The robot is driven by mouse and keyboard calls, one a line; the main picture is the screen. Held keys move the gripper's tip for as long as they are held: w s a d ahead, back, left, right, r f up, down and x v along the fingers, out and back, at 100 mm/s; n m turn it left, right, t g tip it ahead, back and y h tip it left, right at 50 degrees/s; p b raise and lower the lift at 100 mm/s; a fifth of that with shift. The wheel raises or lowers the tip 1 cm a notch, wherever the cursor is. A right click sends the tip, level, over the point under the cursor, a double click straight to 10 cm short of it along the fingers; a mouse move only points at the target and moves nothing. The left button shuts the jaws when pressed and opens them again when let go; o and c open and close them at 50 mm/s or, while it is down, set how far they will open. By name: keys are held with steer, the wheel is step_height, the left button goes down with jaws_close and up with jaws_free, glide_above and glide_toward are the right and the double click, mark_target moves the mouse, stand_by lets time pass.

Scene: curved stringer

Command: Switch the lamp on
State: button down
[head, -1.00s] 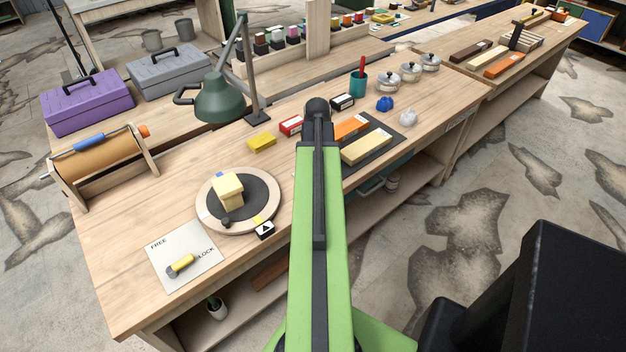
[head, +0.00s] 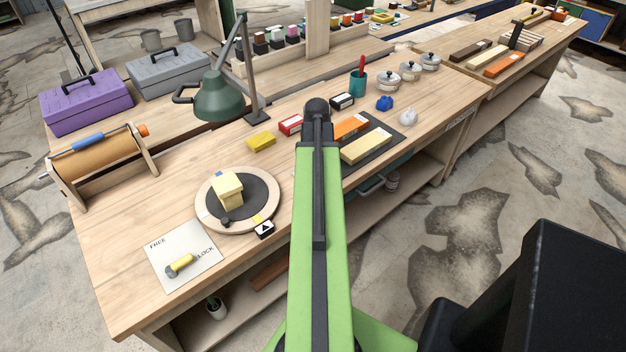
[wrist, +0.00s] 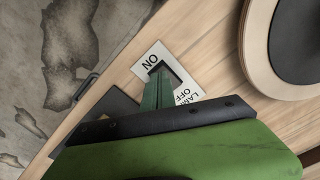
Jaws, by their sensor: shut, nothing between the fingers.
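The green desk lamp (head: 222,98) stands at the back of the bench in the head view, with its shade tilted down. I cannot see a clear glow from it. In the wrist view a white plate (wrist: 148,58) marked ON and LAMP OFF lies on the bench, with a dark slot in its middle. My gripper (wrist: 159,76) is shut and empty, with its dark green fingers over the middle of this plate. The fingers hide part of the plate and the switch. I cannot tell whether they touch it. In the head view my arm hides the plate and gripper.
A round turntable (head: 205,206) with a yellow block stands left of my arm. A FREE/LOCK plate (head: 164,254) with a yellow lever lies before it. Sharpening stones (head: 366,147) lie on a dark mat right of my arm. The bench's front edge is close.

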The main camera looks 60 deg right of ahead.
steer(key=shift+f+b, duration=0.6)
steer(key=shift+f, duration=0.05)
step_height(320, 180, up, 7)
steer(key=p, duration=0.7)
steer(key=shift+r, duration=0.1)
stand_by(0.6)
